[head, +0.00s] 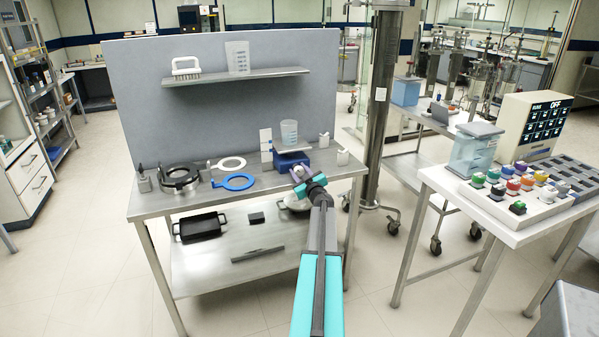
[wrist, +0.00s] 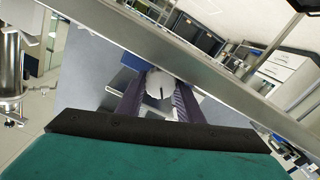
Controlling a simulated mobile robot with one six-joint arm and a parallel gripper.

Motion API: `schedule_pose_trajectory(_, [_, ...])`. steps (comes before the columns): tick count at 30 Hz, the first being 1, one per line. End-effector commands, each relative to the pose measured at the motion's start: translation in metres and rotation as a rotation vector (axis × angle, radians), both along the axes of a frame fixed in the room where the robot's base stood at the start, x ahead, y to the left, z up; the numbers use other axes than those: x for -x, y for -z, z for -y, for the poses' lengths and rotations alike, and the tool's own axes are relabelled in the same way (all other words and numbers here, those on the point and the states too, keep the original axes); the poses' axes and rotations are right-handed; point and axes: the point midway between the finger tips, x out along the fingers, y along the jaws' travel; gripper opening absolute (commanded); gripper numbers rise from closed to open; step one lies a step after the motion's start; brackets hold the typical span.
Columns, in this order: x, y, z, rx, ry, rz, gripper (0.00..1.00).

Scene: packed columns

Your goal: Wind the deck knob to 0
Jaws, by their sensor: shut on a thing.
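The blue deck device (head: 318,161) stands on the right half of the steel bench, with a clear beaker (head: 289,133) upright on its plate. In the wrist view the device shows as a blue patch (wrist: 125,54) beyond the bench edge. My gripper (head: 299,177) is at the device's front. In the wrist view its purple fingers (wrist: 157,92) are shut on the pale round knob (wrist: 160,80), which has a dark line on its face. I cannot read any dial numbers, and the arm hides the knob in the head view.
A grey back panel (head: 200,115) with a shelf rises behind. A side table (head: 440,178) with coloured knobs stands right.

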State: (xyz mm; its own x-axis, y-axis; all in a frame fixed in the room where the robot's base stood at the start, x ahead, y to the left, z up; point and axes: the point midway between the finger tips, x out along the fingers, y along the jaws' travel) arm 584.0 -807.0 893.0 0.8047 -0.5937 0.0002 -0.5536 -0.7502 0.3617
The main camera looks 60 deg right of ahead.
Motion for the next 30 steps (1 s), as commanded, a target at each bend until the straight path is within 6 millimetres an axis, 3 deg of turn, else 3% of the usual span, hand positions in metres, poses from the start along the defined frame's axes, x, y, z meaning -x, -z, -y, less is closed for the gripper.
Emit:
schedule_pose_trajectory(18, [0.0015, 0.0014, 0.0008, 0.049, 0.003, -0.038, 0.11])
schedule_pose_trajectory(19, [0.0016, 0.0014, 0.0008, 0.049, 0.003, -0.038, 0.37])
schedule_pose_trajectory(22, [0.0015, 0.0012, 0.0007, 0.049, 0.003, -0.038, 0.52])
schedule_pose_trajectory(30, [0.0006, 0.001, 0.0002, 0.049, 0.001, -0.037, 0.52])
